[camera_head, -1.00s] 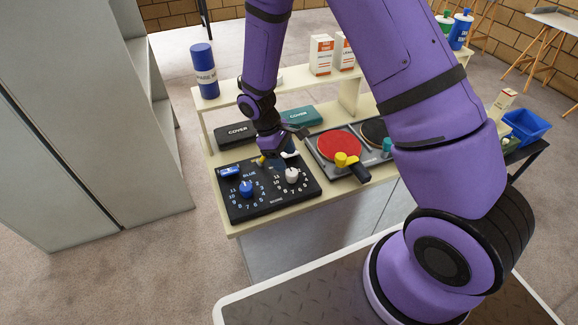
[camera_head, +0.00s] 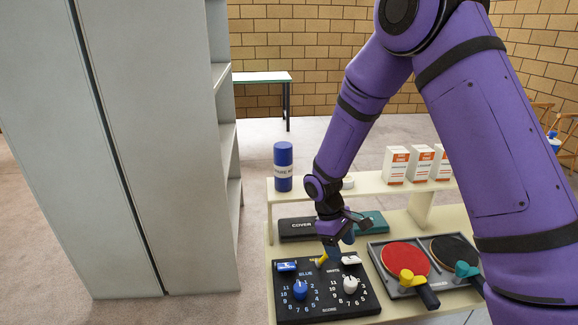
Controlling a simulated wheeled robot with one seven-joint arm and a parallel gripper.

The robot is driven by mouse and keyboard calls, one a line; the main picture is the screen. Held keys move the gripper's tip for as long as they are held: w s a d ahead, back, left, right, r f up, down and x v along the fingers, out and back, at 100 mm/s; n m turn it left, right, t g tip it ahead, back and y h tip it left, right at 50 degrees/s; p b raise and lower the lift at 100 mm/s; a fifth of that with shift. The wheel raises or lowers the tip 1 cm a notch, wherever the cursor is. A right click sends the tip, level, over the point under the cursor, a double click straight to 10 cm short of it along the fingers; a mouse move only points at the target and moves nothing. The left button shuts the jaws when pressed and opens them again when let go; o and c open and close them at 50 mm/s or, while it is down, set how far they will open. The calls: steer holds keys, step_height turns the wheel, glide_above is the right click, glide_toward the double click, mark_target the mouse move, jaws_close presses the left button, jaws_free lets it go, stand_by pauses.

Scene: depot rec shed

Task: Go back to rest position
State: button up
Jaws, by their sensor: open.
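My gripper (camera_head: 338,235) hangs at the end of my purple arm, just above the back edge of a black scoreboard (camera_head: 325,308). It is open, and I see nothing held in it. Its fingertips are small and partly hidden, so I cannot tell whether they touch the board. The board has a blue dial (camera_head: 300,289) on the left and a white dial (camera_head: 350,284) on the right. A blue switch (camera_head: 287,267) and a white switch (camera_head: 351,260) sit behind the dials. A yellow piece (camera_head: 321,261) shows between them, beside my gripper.
A tray (camera_head: 378,262) with red (camera_head: 404,257) and black (camera_head: 453,248) paddles lies right of the board. Behind are a dark case (camera_head: 296,231), a teal case (camera_head: 371,222), and a shelf (camera_head: 375,190) with a blue can (camera_head: 283,168) and cartons (camera_head: 396,165). A grey cabinet (camera_head: 160,150) stands left.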

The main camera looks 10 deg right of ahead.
steer(key=s+d+r+m+t+y, duration=0.1)
steer(key=s+d+r+m+t, duration=0.15)
steer(key=r, duration=0.85)
steer(key=s+d+r+m+t+y, duration=0.1)
steer(key=s+d+r+m, duration=0.2)
steer(key=r, duration=0.8)
steer(key=s+d+r+m+t, duration=0.1)
steer(key=s+d+r+t, duration=0.1)
steer(key=s+r, duration=0.4)
steer(key=s+d+r+m+t+y, duration=0.1)
steer(key=s+r, duration=0.5)
steer(key=s, duration=0.6)
steer(key=shift+s+d+m+t, duration=0.35)
steer(key=shift+d+m+t, duration=0.45)
steer(key=shift+t, duration=0.15)
steer(key=shift+c, duration=0.2)
